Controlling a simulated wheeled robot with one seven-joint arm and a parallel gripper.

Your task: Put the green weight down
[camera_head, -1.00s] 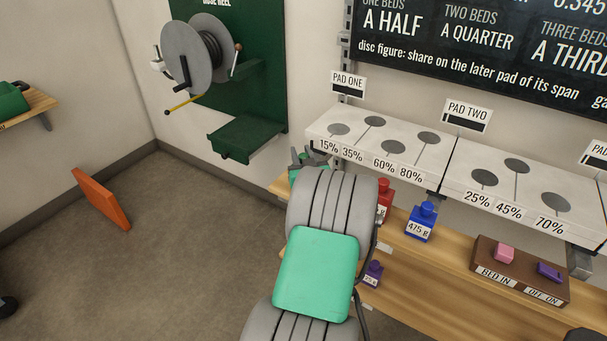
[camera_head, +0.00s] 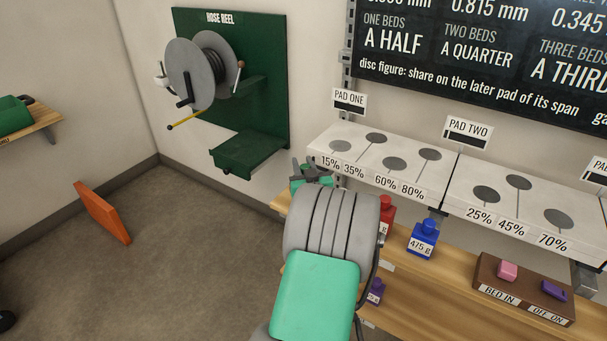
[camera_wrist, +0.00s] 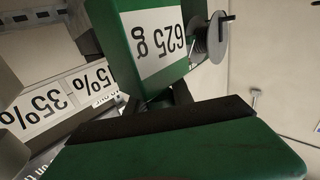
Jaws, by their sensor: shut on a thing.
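The green weight (camera_wrist: 125,40), a block with a white label reading 625 g, is at the top of the wrist view, its label upside down. In the head view my gripper (camera_head: 306,170) is a small dark shape beyond my grey and mint arm, with a bit of the green weight (camera_head: 318,173) beside it. My gripper is shut on the weight, just left of and below the front edge of pad one's shelf (camera_head: 335,150). A wide green surface with a dark edge fills the bottom of the wrist view. My arm hides the weight's underside and the spot below it.
A brown switch box (camera_head: 520,290) is at right. The hose reel (camera_head: 200,75) and its green tray (camera_head: 248,150) are left, on the wall.

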